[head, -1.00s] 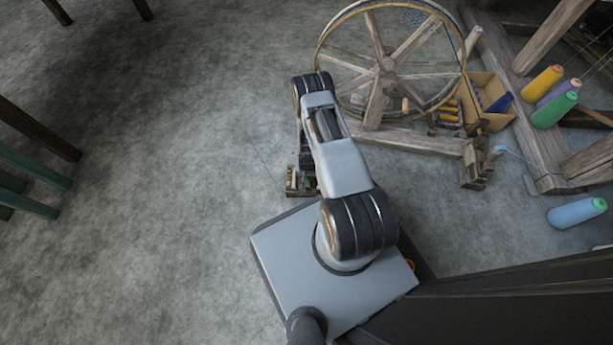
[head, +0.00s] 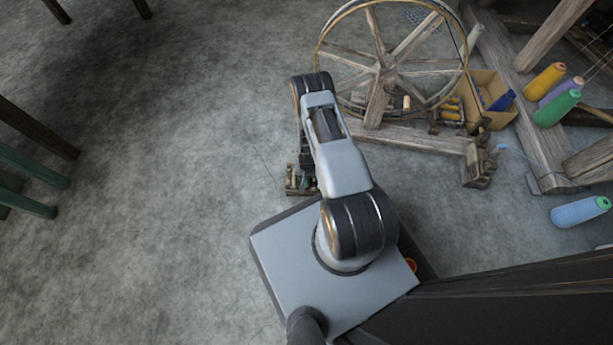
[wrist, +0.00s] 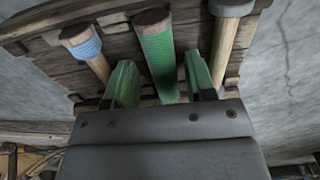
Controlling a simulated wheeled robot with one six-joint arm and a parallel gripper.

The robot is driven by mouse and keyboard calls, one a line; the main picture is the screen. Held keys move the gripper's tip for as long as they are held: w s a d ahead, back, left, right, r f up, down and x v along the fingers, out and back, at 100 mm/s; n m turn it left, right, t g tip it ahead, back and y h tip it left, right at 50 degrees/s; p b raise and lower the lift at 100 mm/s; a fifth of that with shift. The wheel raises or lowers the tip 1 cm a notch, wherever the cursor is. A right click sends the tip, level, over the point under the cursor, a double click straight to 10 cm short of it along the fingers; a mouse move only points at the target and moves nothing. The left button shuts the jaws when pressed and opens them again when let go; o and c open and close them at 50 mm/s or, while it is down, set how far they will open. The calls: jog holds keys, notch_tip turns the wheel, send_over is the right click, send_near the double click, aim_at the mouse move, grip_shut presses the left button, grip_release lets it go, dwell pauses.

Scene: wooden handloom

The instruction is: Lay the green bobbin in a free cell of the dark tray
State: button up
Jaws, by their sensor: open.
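The green bobbin (wrist: 157,48) lies in the wooden dark tray (wrist: 118,48) in the wrist view, with its brown end at the top. My gripper (wrist: 160,75) is open, with one green-faced finger on each side of the bobbin's near part. I see gaps between the fingers and the bobbin. A blue-wound bobbin (wrist: 82,46) lies to the left, and a grey-wound bobbin (wrist: 230,8) lies to the right. In the head view the tray (head: 291,189) is on the floor, mostly hidden under my arm.
A spinning wheel (head: 384,70) on a wooden frame stands right of my arm. A box (head: 488,115) and several yarn cones, one of them light blue (head: 580,211), are further right. The floor to the left is bare up to some furniture legs.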

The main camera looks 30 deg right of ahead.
jog(key=shift+r, duration=0.1)
notch_tip(320, 180, up, 14)
jog(key=p, duration=0.7)
jog(key=shift+f, duration=0.2)
